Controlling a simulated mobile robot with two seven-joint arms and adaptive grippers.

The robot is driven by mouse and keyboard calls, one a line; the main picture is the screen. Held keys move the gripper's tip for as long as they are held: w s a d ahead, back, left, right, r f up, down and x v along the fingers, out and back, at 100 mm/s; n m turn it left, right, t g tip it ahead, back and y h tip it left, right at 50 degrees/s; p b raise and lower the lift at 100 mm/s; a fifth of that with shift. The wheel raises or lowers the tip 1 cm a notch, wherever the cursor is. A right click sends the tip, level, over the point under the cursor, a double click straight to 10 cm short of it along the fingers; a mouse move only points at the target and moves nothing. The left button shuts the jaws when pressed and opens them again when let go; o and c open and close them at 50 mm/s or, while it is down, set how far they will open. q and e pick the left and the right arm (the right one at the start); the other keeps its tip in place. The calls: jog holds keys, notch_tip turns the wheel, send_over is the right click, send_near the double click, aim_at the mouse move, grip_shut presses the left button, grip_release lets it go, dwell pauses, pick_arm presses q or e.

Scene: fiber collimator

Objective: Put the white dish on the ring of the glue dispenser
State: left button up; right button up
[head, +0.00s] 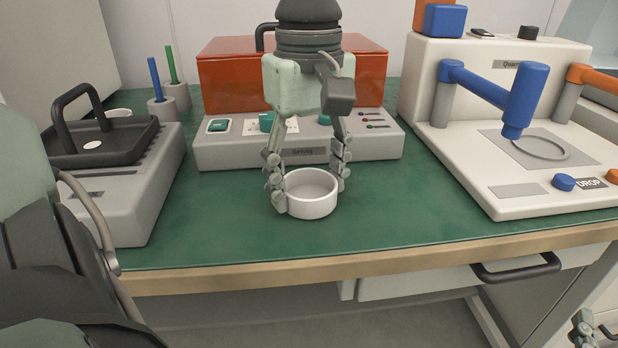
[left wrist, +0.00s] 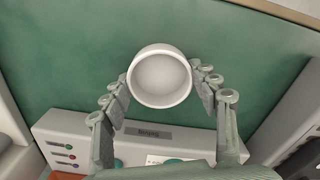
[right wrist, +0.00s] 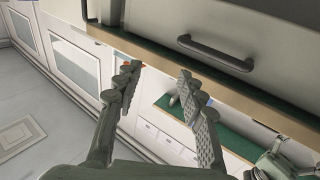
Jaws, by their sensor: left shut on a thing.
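The white dish (head: 311,196) is upright at the front middle of the green bench, and it also shows in the left wrist view (left wrist: 160,78). My left gripper (head: 312,185) points down with its fingers on both sides of the dish, shut on it; I cannot tell if the dish touches the bench. The ring (head: 566,148) of the glue dispenser (head: 470,110) is at the right, below the blue nozzle (head: 518,100). My right gripper (right wrist: 160,75) is open and empty in front of the bench; only a bit shows at the lower right of the head view.
A blue knob (head: 563,182) sits on the dispenser's front right. The bench between dish and dispenser is clear.

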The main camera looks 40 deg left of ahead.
pick_arm(q)
jog(key=o, duration=1.2)
jog(key=shift+f, duration=0.1)
